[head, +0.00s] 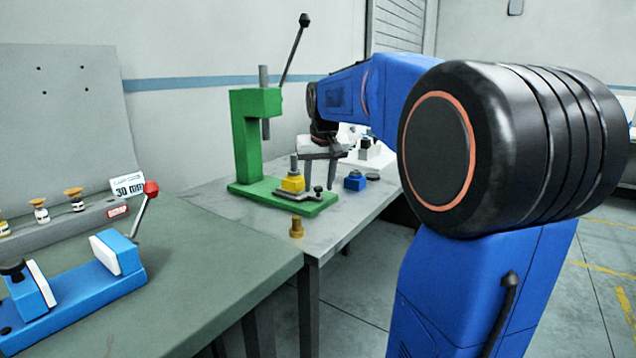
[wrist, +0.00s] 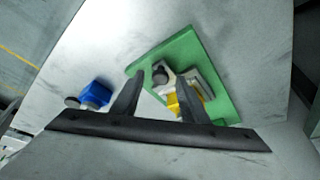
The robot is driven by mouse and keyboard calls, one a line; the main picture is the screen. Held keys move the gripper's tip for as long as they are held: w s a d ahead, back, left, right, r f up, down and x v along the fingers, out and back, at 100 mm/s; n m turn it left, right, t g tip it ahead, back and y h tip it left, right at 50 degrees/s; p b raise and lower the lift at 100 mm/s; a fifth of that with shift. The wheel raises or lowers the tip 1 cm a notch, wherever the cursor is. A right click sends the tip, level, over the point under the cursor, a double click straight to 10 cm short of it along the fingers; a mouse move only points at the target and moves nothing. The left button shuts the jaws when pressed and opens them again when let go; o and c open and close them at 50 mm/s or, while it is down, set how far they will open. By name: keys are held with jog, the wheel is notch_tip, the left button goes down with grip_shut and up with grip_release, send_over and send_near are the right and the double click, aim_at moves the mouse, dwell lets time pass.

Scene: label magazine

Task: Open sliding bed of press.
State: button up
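The green press (head: 246,140) stands on the grey table, with a long black-knobbed lever at its top. Its sliding bed (head: 297,195) is a light grey plate on the green base, carrying a yellow block (head: 291,183). A small dark knob (head: 318,190) stands at the bed's front end; the knob also shows in the wrist view (wrist: 160,73). My gripper (head: 319,185) points down over the front of the base, its fingers apart and empty. In the wrist view my gripper (wrist: 158,84) has the knob between its fingertips in the picture; whether they touch it I cannot tell.
A blue block (head: 355,181) sits right of the press, with a small dark disc beside it. A brass piece (head: 296,228) stands at the table's front edge. A blue clamp fixture (head: 75,290) with a red-knobbed lever is on the nearer green bench.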

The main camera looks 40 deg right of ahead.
jog(key=v, duration=1.7)
jog(key=shift+r, duration=0.2)
